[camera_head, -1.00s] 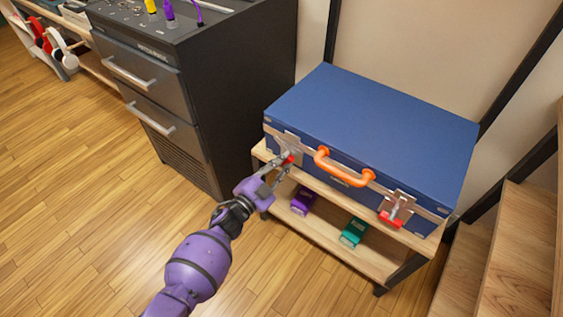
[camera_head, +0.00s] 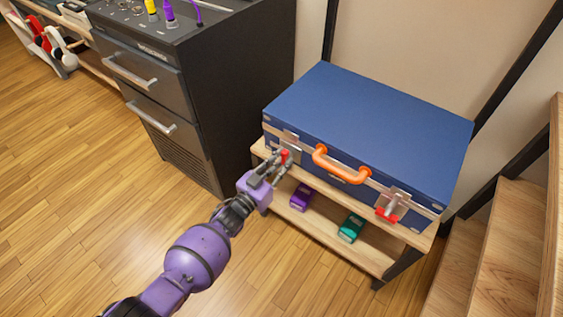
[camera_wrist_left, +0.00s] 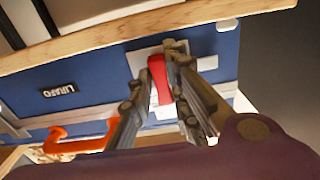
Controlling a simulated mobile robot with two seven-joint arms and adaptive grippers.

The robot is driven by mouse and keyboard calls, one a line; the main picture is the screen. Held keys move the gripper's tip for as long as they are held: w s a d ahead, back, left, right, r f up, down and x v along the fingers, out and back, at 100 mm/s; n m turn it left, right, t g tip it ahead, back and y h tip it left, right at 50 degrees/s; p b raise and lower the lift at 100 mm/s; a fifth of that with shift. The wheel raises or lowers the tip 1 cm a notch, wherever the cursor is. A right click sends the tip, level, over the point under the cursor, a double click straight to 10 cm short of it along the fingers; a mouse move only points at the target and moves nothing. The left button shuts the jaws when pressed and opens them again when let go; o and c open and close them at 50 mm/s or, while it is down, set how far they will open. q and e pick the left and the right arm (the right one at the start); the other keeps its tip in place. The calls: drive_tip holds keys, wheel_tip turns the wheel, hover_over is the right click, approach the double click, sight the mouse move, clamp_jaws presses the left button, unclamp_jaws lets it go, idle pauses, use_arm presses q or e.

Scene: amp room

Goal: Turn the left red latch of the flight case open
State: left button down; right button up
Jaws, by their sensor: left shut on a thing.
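The blue flight case (camera_head: 365,120) lies closed on a wooden shelf unit, with an orange handle (camera_head: 341,167) on its front. Its left red latch (camera_head: 285,156) is on the front face near the left corner. My left gripper (camera_head: 283,163) is at this latch, its fingers shut on it. In the left wrist view the red latch (camera_wrist_left: 158,79) shows between the two fingers of the left gripper (camera_wrist_left: 159,70). The right red latch (camera_head: 387,214) hangs on the front at the right. My right gripper is not in view.
A dark drawer cabinet (camera_head: 190,100) stands to the left of the case. A purple box (camera_head: 301,196) and a green box (camera_head: 351,228) lie on the lower shelf (camera_head: 325,238). Wooden steps (camera_head: 505,235) rise at the right. The floor (camera_head: 80,200) at the left is clear.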

use_arm(q)
drive_tip(key=shift+a+r, duration=0.1)
idle(0.3)
drive_tip(key=c, duration=1.8)
unclamp_jaws()
drive_tip(key=shift+c, duration=0.2)
drive_tip(key=shift+o, duration=0.8)
drive_tip(key=shift+s+a, duration=0.1)
drive_tip(key=shift+s, duration=0.05)
drive_tip(key=v, duration=1.1)
drive_tip(key=shift+s+a, duration=0.15)
drive_tip(key=shift+s, duration=0.1)
